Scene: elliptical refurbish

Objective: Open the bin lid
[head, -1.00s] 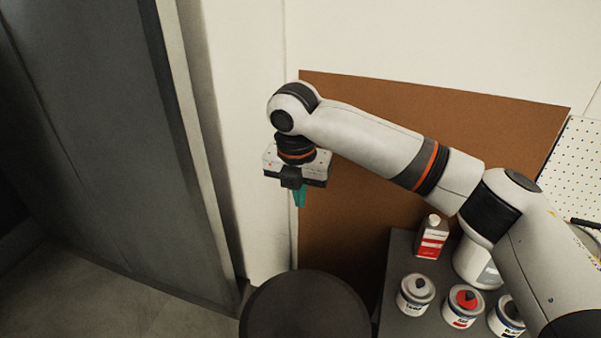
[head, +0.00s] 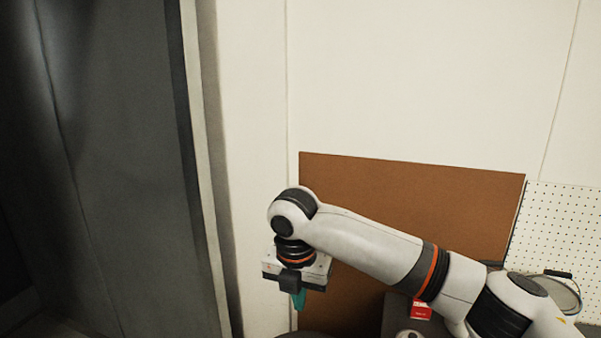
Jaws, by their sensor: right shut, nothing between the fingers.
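The bin shows only as a thin dark curved sliver of its round top (head: 304,335) at the bottom edge of the head view. The rest of it is cut off, so I cannot tell how its lid stands. My right gripper (head: 298,300) points down just above that sliver, with a small gap in the picture between its teal fingertips and the bin. The fingers are shut and empty. My left gripper is out of view.
A brown board (head: 410,200) leans on the white wall behind my right arm. A dark grey panel (head: 110,150) stands at the left. A red-labelled container (head: 421,310) and a can top (head: 409,334) are partly visible below my arm. A white pegboard (head: 560,225) is at the right.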

